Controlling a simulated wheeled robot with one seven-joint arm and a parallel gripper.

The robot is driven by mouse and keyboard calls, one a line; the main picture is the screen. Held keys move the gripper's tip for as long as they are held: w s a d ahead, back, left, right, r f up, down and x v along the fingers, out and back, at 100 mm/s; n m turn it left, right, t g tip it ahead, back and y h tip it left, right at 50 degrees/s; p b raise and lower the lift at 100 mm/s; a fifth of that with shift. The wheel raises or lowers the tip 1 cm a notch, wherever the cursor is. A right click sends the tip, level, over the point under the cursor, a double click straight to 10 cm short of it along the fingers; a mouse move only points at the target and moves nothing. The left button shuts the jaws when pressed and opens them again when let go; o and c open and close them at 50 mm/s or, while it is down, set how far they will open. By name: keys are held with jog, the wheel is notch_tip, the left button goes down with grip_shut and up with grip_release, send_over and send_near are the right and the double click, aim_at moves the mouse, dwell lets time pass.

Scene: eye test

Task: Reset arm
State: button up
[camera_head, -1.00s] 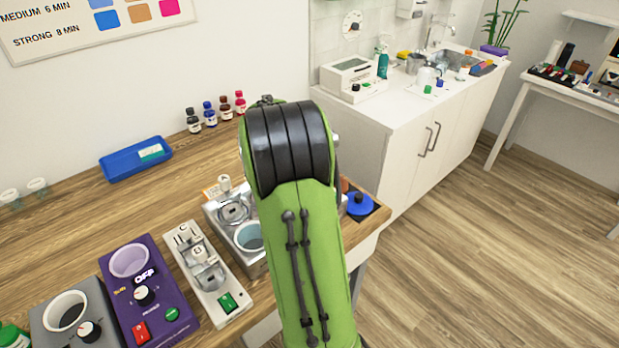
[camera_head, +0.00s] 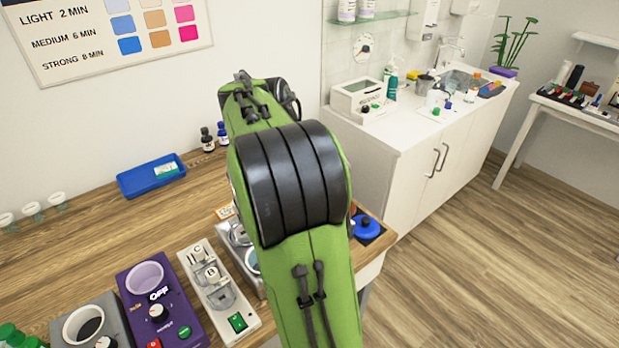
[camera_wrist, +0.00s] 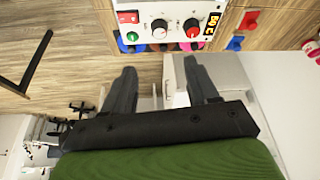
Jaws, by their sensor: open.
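My green arm fills the middle of the head view, with its black-banded elbow over the front of the wooden bench (camera_head: 95,232). The forearm points away toward the back wall, and my gripper is hidden there. In the wrist view, my gripper (camera_wrist: 160,72) shows two dark fingers spread apart with nothing between them. Beyond the fingertips is a white control box (camera_wrist: 165,28) with several knobs, a red and a green button and a lit display. I cannot tell how far it is from the fingers.
A blue tray (camera_head: 150,178), dark bottles (camera_head: 207,138), a purple device (camera_head: 160,305), a grey device (camera_head: 88,326) and a white switch unit (camera_head: 222,290) stand on the bench. A white cabinet (camera_head: 420,140) stands behind right. Open floor (camera_head: 470,270) lies at the right.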

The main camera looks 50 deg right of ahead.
jog(key=shift+a+r, duration=0.15)
jog(key=shift+r, duration=0.15)
jog(key=shift+a, duration=0.1)
jog(key=s+a+r+n+t+y, duration=0.1)
jog(key=s+a+n+t, duration=0.1)
jog(key=a+n, duration=0.5)
jog(key=s+a+r+n+t+y, duration=0.1)
jog(key=s+a+r+n+t, duration=0.15)
jog(key=a, duration=0.85)
jog(key=s+a+f+n+t+y, duration=0.1)
jog(key=s+a+f+n, duration=0.3)
jog(key=s+a+n, duration=0.4)
jog(key=shift+a+f+n+y, duration=0.3)
jog(key=shift+a+n+y, duration=0.15)
jog(key=shift+a+y, duration=0.45)
